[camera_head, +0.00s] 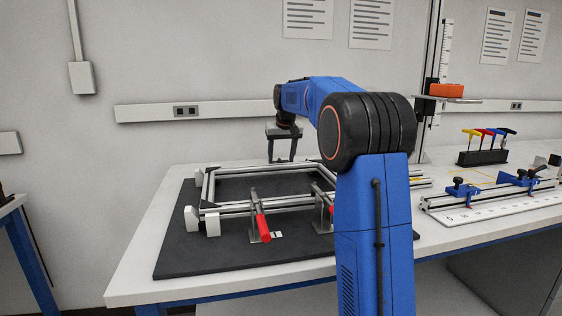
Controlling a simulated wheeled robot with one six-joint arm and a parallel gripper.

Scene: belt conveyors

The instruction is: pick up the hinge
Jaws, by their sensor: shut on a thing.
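My gripper (281,160) points down over the far side of the aluminium frame, near the back edge of the dark mat. It is shut on the hinge, which is too small and dark at this distance to make out between the fingertips. I cannot tell whether the held piece touches the frame or the mat. My blue arm hides part of the bench to the right of the gripper.
The aluminium frame (250,208) lies on the dark mat (200,258), with red-handled clamps (263,228) at its front. At right are a blue-clamped rail fixture (490,192), a hex-key holder (483,157) and a height stand with an orange block (447,90).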

